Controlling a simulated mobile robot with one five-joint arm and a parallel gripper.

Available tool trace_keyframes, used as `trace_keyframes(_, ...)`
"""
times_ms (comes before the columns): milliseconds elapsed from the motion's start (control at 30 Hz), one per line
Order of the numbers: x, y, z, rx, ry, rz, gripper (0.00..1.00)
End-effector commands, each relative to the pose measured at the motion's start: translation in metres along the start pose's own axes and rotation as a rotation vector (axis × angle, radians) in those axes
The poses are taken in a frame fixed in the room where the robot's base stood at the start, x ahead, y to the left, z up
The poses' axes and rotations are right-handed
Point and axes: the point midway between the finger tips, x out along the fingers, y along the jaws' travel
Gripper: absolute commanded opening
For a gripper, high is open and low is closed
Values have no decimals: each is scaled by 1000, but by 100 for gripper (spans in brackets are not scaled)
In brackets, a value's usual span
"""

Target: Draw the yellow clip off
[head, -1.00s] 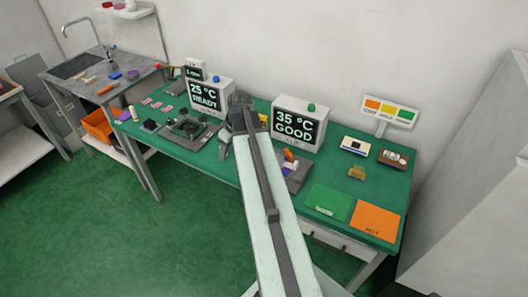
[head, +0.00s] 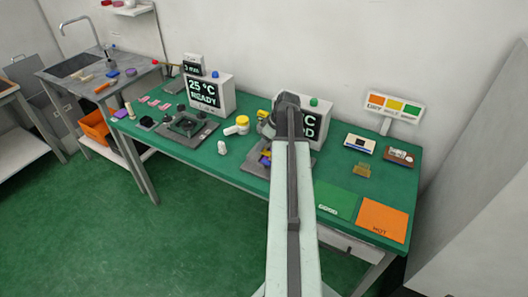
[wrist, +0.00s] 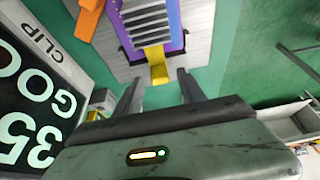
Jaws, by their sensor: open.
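In the wrist view the yellow clip (wrist: 158,72) shows as a small yellow tab at the near end of a purple block with grey fins (wrist: 150,22). My gripper (wrist: 160,80) is open, with one finger on each side of the clip's line. The clip's tab lies at about the fingertips; I cannot tell if either finger touches it. In the head view my arm covers most of the fixture, and its grey plate (head: 246,164) shows at the left of the arm.
An orange part (wrist: 88,17) stands beside the purple block. The display marked CLIP (wrist: 35,90) is close at the left of the wrist view. In the head view, a green mat (head: 337,199) and an orange HOT mat (head: 382,219) lie at the right. A white-and-yellow object (head: 242,122) stands left of the arm.

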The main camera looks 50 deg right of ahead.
Motion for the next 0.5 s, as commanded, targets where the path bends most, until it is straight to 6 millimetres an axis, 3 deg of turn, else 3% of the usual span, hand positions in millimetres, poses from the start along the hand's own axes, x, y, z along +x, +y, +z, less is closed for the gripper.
trace_keyframes(67,14,0,2,-1,0,0,47)
trace_keyframes(333,12,0,0,0,0,0,47)
trace_keyframes(500,12,0,0,1,0,0,0)
